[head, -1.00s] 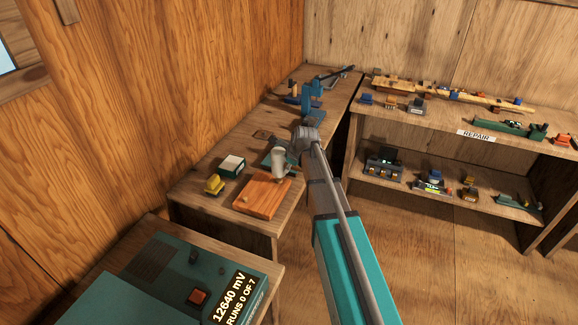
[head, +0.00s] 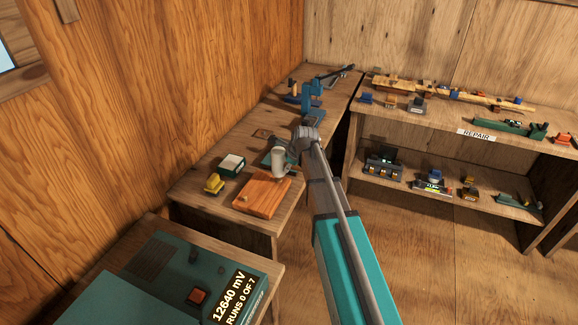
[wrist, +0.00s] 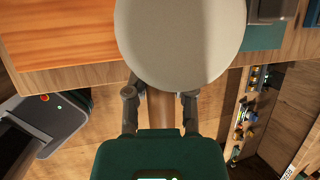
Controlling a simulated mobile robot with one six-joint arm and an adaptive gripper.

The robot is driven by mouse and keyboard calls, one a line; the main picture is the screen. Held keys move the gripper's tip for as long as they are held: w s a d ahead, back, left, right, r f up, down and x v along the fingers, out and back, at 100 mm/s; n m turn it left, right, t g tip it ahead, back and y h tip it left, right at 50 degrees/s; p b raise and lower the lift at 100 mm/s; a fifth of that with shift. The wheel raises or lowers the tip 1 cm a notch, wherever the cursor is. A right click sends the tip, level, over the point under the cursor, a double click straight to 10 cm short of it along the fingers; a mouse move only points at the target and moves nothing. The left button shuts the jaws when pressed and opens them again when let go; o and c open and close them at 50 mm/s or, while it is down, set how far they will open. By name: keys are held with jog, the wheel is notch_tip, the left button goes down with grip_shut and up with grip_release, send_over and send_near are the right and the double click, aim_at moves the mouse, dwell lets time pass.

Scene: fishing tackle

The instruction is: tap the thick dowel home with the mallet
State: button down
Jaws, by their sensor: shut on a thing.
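The mallet (head: 278,162) has a pale grey, rounded head and a brown wooden handle. My gripper (wrist: 160,97) is shut on the handle, with a finger on each side; the mallet head (wrist: 180,35) fills the top middle of the wrist view. In the head view the mallet head is at the far right corner of an orange-brown wooden block (head: 258,199); I cannot tell if they touch. A small peg-like mark (head: 243,199) shows on the block; I cannot tell whether it is the thick dowel. The block also shows in the wrist view (wrist: 60,35), partly hidden by the mallet head.
A yellow item (head: 214,184) and a green-and-white box (head: 232,165) stand left of the block. A blue press-like tool (head: 312,98) stands farther back on the bench (head: 205,201). A teal box with a display (head: 185,285) is at the front left. Shelves (head: 440,130) hold tackle at right.

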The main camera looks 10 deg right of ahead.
jog(key=shift+r+p, duration=0.3)
jog(key=shift+r, duration=0.3)
jog(key=shift+r, duration=0.15)
dwell(0.3)
notch_tip(320, 180, down, 6)
jog(key=b, duration=0.5)
jog(key=shift+r, duration=0.1)
jog(key=shift+r+p, duration=2.15)
jog(key=shift+r, duration=0.25)
jog(key=shift+r+p, duration=2)
